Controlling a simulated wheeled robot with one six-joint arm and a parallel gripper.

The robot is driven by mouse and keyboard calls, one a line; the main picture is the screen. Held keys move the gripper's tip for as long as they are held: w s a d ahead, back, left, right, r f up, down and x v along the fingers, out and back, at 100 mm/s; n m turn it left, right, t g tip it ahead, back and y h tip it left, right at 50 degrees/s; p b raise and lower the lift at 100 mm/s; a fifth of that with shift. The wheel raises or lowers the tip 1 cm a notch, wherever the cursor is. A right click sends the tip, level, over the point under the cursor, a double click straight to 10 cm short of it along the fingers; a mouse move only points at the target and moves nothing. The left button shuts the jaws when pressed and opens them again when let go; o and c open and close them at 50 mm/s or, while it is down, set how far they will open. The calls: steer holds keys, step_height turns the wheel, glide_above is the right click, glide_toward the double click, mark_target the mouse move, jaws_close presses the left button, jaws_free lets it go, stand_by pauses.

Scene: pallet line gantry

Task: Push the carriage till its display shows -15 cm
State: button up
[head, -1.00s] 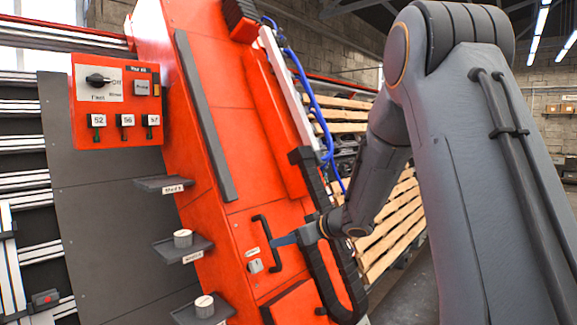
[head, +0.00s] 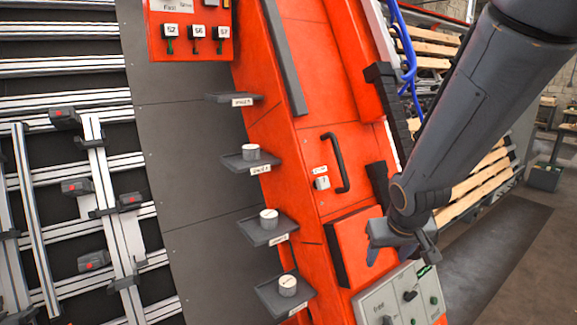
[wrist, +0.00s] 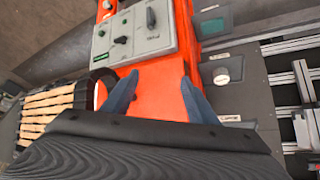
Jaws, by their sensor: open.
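The carriage (head: 312,105) is the tall orange body with a black bar handle (head: 341,165) on its face; orange also shows in the wrist view (wrist: 160,103). A grey control panel (head: 372,303) with knobs sits at its lower end, and it appears at the top of the wrist view (wrist: 160,44). A small dark green patch (head: 424,272) on the panel may be the display; no number is legible. My gripper (head: 402,258) is open and empty, below and right of the handle, above the panel. Its two blue-grey fingers spread over orange in the wrist view (wrist: 160,80).
Small grey shelves (head: 248,161) with round knobs stick out along the carriage's left side. An orange switch box (head: 188,47) is at upper left. Aluminium rails (head: 60,107) fill the left. A wooden pallet (head: 478,187) stands behind my arm; open floor (head: 487,268) lies right.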

steer(key=s+a+f+g+b, duration=0.1)
steer(key=s+a+f+g, duration=0.1)
steer(key=s, duration=0.4)
steer(key=s+a+f+g+y+b, duration=0.1)
steer(key=s+a+f+g, duration=0.1)
steer(key=s, duration=0.4)
steer(key=shift+s+f+m, duration=0.3)
steer(key=shift+s+f, duration=0.1)
steer(key=shift+f, duration=0.4)
steer(key=shift+a, duration=0.1)
